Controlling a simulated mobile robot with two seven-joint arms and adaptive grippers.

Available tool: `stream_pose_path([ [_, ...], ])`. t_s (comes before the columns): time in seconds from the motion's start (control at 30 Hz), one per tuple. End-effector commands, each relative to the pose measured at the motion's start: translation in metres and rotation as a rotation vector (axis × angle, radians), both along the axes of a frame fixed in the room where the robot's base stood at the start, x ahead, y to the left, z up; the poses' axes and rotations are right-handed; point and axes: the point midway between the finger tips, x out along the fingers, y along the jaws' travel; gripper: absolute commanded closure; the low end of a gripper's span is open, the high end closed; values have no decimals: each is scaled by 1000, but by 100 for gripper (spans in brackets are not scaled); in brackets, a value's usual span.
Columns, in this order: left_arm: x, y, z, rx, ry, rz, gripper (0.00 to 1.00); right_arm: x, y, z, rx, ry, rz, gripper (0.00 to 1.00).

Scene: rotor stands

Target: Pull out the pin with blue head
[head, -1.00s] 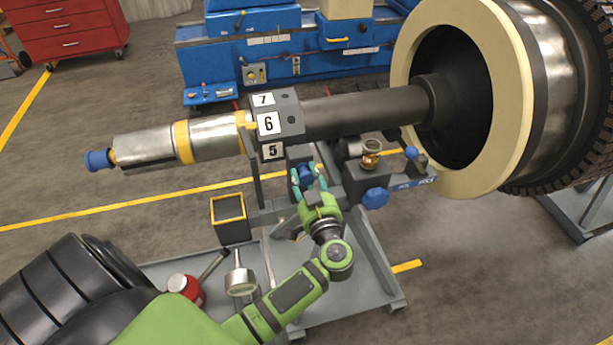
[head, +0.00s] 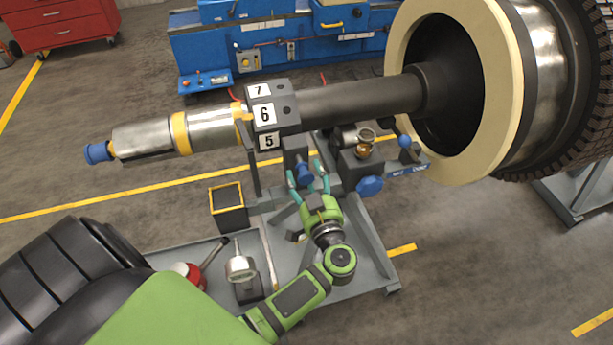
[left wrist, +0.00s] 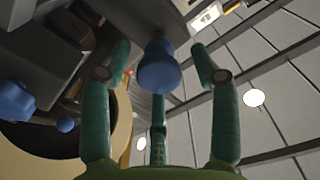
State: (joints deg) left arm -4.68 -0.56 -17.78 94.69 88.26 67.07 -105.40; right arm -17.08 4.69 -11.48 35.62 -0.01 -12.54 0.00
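The blue pin head (head: 305,173) sits just below the dark block under the numbered collar (head: 264,113). In the left wrist view the blue head (left wrist: 158,68) is near the middle, below a grey block. My left gripper (head: 308,180) reaches up to it with its green-teal fingers spread. The fingers stand on both sides of the blue head, and in the left wrist view gaps show between it and the fingers. The pin's shaft is mostly hidden. My right gripper is not in view.
A larger blue knob (head: 369,187) and a small blue ball (head: 404,141) are right of the pin. A yellow-rimmed black box (head: 228,208) stands left. A round gauge-like device (head: 240,268) is on the grey stand base. The long shaft (head: 360,103) runs above.

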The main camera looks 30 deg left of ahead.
Motion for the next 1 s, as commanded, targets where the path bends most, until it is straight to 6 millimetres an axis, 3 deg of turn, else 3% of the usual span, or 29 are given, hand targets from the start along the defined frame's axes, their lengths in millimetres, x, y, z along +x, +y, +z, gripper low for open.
stream_pose_path([
  [0.27,-6,-6,-1,-2,3,0,39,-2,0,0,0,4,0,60],
  [0.7,-47,-54,0,-1,1,0,39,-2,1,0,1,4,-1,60],
  [1.0,-50,-58,1,1,-1,0,39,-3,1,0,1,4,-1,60],
])
